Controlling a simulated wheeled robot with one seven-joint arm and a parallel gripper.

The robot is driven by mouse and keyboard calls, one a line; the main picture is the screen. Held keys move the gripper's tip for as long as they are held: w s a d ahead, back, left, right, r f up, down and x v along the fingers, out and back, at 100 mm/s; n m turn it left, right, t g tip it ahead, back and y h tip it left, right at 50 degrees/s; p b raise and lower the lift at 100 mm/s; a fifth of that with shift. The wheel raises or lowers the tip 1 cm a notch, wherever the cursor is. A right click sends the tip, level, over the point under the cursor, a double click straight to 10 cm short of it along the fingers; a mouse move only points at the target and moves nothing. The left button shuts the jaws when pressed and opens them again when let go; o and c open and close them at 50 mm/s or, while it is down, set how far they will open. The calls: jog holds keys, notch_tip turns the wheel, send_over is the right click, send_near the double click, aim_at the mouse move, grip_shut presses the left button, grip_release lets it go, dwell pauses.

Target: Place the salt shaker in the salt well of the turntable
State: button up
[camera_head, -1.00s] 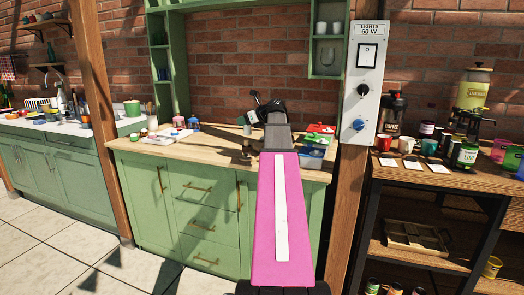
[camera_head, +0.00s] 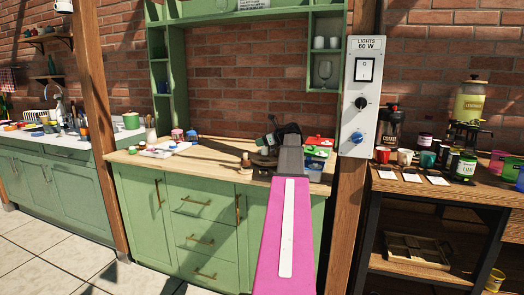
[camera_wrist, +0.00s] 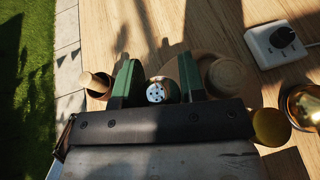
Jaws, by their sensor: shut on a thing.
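In the wrist view my gripper (camera_wrist: 157,76) has its two green fingers on either side of a small shaker with a pierced pale top (camera_wrist: 156,93). I take it to be the salt shaker; its lower part is hidden. A round wooden disc (camera_wrist: 252,93), which looks like the turntable, lies below and right of the fingers. A round brown piece (camera_wrist: 226,77) is on it, beside the right finger. I cannot tell which part is the salt well.
A white box with a black knob (camera_wrist: 275,42) and a brass bowl (camera_wrist: 305,104) are at right. The wooden counter (camera_head: 215,154) has open space left of my arm.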

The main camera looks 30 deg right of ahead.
aim_at(262, 149)
jog(key=shift+f, duration=1.85)
jog(key=shift+f, duration=0.15)
jog(key=o, duration=1)
jog(key=shift+c, duration=0.2)
jog(key=v, duration=1.2)
